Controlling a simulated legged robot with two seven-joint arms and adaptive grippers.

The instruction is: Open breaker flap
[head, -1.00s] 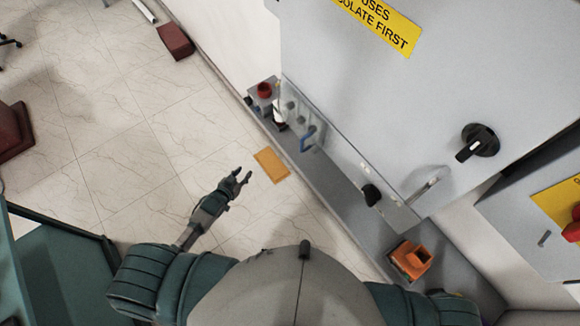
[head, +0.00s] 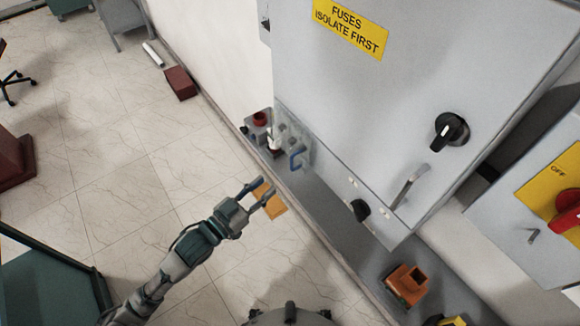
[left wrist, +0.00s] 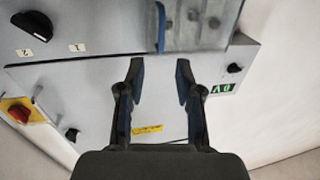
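The breaker flap appears to be the clear panel (head: 294,142) low on the grey cabinet, with a blue handle (head: 297,158) at its lower edge. In the left wrist view the clear flap (left wrist: 200,27) is at the top, with the blue handle (left wrist: 161,27) at its left edge. The flap looks closed, though its hinge is not clear. My left gripper (head: 267,190) is open and empty, left of and below the handle in the head view. In the left wrist view its fingers (left wrist: 160,66) point toward the handle, apart from it. My right gripper is not in view.
The grey cabinet (head: 400,90) carries a black rotary knob (head: 451,129), a metal handle (head: 408,187) and a smaller black knob (head: 360,210). A red rotary switch (head: 567,205) is far right.

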